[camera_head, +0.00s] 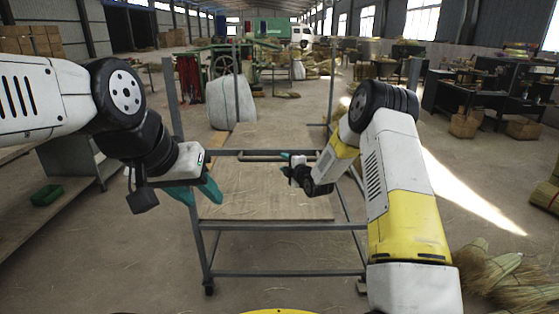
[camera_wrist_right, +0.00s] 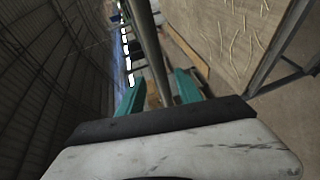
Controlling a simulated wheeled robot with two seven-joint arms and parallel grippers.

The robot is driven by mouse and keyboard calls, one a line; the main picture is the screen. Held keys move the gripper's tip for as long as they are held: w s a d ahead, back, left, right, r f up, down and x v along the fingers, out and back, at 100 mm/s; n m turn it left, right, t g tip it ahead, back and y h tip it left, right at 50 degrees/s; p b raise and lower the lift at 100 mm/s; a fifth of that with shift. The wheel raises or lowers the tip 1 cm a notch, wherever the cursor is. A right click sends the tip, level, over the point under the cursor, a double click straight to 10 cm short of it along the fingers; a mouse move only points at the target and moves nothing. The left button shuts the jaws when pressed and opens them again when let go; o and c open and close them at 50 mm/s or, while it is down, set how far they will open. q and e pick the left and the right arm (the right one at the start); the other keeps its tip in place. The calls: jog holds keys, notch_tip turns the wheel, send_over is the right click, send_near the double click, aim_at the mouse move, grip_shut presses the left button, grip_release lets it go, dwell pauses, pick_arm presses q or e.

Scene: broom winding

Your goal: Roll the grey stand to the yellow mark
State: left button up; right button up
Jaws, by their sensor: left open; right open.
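The grey stand (camera_head: 285,227) is a metal frame on small castors, with upright posts, a wooden board (camera_head: 265,195) and a crossbar (camera_head: 240,156) at its far side. My left gripper (camera_head: 197,192) is open, with teal fingers, beside the stand's left post; I cannot tell whether it touches. My right gripper (camera_head: 290,160) is open at the right part of the crossbar. In the right wrist view a grey bar (camera_wrist_right: 153,45) runs between the teal fingers of the right gripper (camera_wrist_right: 160,90), which are not closed on it. I cannot make out a yellow mark on the floor.
A large pale sack (camera_head: 230,102) stands beyond the stand. A shelf bench with a green tray (camera_head: 47,195) is at left. Straw bundles (camera_head: 500,275) lie at lower right, and dark tables (camera_head: 500,100) stand behind. Some bare floor (camera_head: 120,260) shows left of the stand.

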aim_at(281, 161)
jog(key=x, duration=0.5)
jog(key=shift+w+a+f, duration=0.1)
jog(key=shift+w+a, duration=0.05)
jog(key=shift+w, duration=0.15)
grip_shut()
dwell(1.1)
